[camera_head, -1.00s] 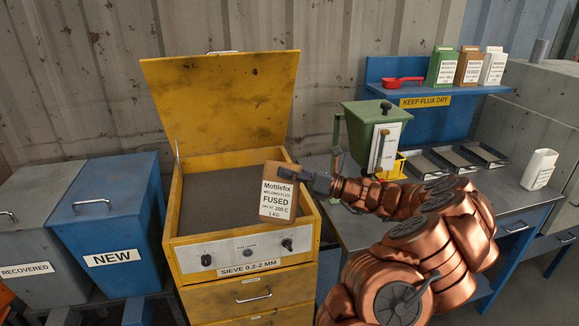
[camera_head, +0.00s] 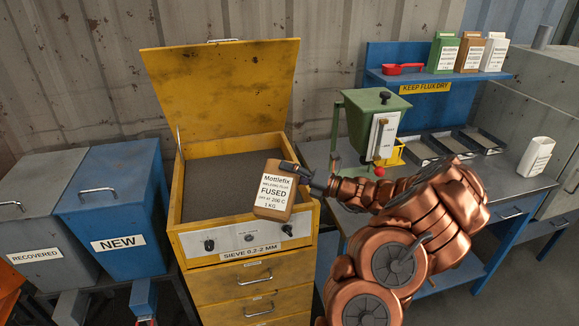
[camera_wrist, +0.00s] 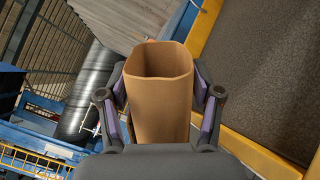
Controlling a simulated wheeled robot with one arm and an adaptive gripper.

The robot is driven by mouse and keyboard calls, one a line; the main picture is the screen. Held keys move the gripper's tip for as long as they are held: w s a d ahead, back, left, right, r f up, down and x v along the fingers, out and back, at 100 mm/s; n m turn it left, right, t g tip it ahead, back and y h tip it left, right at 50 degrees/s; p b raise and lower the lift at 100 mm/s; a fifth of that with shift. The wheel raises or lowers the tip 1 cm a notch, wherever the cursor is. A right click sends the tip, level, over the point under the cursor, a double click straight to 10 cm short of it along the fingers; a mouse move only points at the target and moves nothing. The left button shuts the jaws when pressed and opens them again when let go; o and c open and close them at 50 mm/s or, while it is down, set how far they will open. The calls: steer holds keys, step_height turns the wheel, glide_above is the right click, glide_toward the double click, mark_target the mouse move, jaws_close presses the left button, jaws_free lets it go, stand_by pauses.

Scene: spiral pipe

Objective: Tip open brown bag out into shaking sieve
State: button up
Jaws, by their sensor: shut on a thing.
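The brown bag (camera_head: 273,191), labelled Mottlefix welding flux FUSED, is held in my gripper (camera_head: 292,172) at the right front corner of the sieve. It leans slightly in the head view. In the wrist view the bag (camera_wrist: 160,95) stands between both fingers, its mouth open; its contents cannot be made out. The yellow sieve (camera_head: 190,236), marked SIEVE 0.2-2 MM, has its lid (camera_head: 222,95) raised at the back. Its grey mesh bed (camera_head: 225,178) lies open to the left of the bag. Whether it shakes cannot be told.
Blue NEW bin (camera_head: 115,215) and grey RECOVERED bin (camera_head: 38,222) stand left of the sieve. A green hopper (camera_head: 368,120), trays (camera_head: 455,143) and a white bag (camera_head: 535,158) are on the right bench. More bags and a red scoop (camera_head: 402,68) sit on the blue shelf (camera_head: 385,83).

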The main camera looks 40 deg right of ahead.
steer(key=shift+d+f+m+p, duration=0.1)
steer(key=shift+f+m+p, duration=0.2)
steer(key=shift+f+m, duration=0.75)
steer(key=shift+w+f+m+p, duration=0.1)
steer(key=shift+f+m+p, duration=0.1)
steer(key=shift+m+p, duration=0.3)
steer(key=shift+d+f+h+p, duration=0.1)
steer(key=shift+f+h+p, duration=0.25)
steer(key=shift+p, duration=0.6)
steer(key=shift+w+f+m+p, duration=0.1)
steer(key=shift+f+m+p, duration=0.35)
steer(key=shift+p, duration=0.35)
